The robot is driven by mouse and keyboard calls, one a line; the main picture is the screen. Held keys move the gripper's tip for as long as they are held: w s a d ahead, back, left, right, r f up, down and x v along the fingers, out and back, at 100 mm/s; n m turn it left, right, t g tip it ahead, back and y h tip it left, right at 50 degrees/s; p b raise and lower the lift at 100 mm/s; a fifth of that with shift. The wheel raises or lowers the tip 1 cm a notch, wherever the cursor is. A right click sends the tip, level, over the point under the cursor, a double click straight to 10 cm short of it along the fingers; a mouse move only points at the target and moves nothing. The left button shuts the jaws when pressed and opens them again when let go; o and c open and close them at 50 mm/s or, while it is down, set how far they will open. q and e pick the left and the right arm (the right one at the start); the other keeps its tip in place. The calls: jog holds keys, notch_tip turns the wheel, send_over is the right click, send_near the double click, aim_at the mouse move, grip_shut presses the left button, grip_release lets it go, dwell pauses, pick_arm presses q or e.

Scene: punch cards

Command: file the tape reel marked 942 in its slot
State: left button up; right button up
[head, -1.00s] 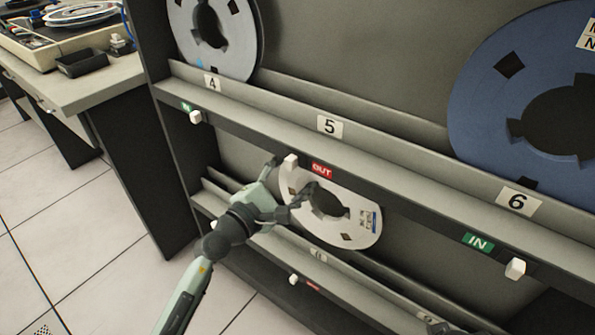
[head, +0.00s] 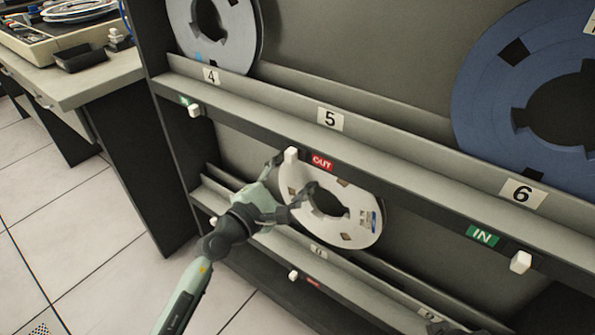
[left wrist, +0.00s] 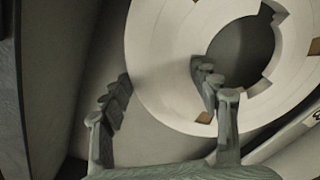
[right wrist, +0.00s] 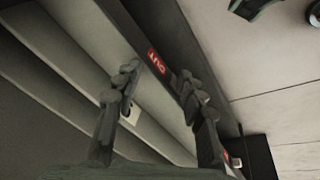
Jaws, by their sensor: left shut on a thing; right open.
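A pale tape reel (head: 300,205) with a dark hub hole and a small white and blue label hangs in front of the lower shelf, below the slot numbered 5 (head: 330,118). I cannot read its number. My left gripper (head: 281,188) is shut on the left part of its rim. In the left wrist view the reel (left wrist: 165,55) passes between my left fingers (left wrist: 160,74). My right gripper (right wrist: 160,80) is open and empty in the right wrist view, over a shelf edge with a red OUT tag (right wrist: 156,61).
A pale reel (head: 238,40) stands in slot 4 and a blue reel (head: 480,95) in slot 6. Slot 5 is empty; its tag (head: 322,162) reads OUT, beside a white knob (head: 291,154). Slot 6's tag (head: 482,236) reads IN. A desk (head: 100,80) stands at the left.

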aim_at(302, 187)
pick_arm(q)
jog(key=shift+f+b, duration=1)
dwell(0.9)
jog(key=shift+f+b, duration=1.35)
jog(key=shift+f, duration=0.45)
jog(key=o, duration=1.9)
jog(key=shift+f, duration=0.3)
jog(key=shift+c, duration=0.2)
jog(key=shift+r, duration=0.1)
jog(key=c, duration=0.3)
